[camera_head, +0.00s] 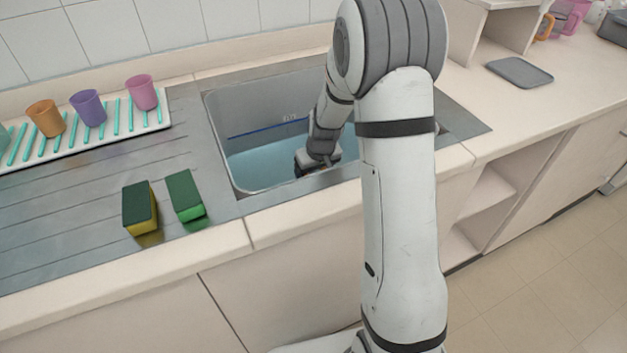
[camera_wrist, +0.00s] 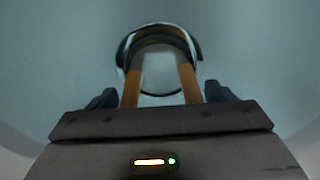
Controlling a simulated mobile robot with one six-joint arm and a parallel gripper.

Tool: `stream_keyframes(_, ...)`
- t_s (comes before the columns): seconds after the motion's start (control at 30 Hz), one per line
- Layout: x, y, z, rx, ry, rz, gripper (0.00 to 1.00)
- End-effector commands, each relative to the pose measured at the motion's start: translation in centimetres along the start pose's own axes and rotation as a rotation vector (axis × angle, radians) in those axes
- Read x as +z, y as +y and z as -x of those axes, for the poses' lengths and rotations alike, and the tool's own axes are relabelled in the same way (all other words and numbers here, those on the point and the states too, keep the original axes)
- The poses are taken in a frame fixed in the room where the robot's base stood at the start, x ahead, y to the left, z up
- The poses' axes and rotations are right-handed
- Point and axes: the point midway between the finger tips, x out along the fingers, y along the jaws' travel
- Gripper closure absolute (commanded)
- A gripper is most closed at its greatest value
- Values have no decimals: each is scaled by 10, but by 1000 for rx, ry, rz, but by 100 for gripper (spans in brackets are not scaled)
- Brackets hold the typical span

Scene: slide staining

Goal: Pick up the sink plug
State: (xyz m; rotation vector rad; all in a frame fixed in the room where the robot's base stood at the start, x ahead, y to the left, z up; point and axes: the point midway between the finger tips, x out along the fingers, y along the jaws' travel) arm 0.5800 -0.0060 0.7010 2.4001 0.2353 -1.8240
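In the wrist view a round, pale, shiny disc with a dark and bright rim (camera_wrist: 160,34) lies straight ahead of my gripper; it looks like the sink plug. My gripper (camera_wrist: 160,68) has its two orange-brown fingers apart, with their tips over the disc, one towards each side. A pale surface shows between them and nothing is visibly clamped. Whether the tips touch the plug I cannot tell. In the head view my gripper (camera_head: 304,166) is down inside the sink (camera_head: 218,130), near its front wall. The plug is hidden there by my arm and the sink's front edge.
The sink has a pale blue, water-like bottom. A yellow-green sponge (camera_head: 140,207) and a green sponge (camera_head: 185,196) lie on the drainboard to the left. Orange (camera_head: 46,118), purple (camera_head: 88,107) and pink (camera_head: 142,92) cups stand on a rack. A grey tray (camera_head: 519,72) lies at right.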

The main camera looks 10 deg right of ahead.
Motion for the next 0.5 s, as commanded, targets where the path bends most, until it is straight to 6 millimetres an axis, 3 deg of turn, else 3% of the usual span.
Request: stream_keyframes(0.5, 0, 0, 0, 0, 1, 1, 63)
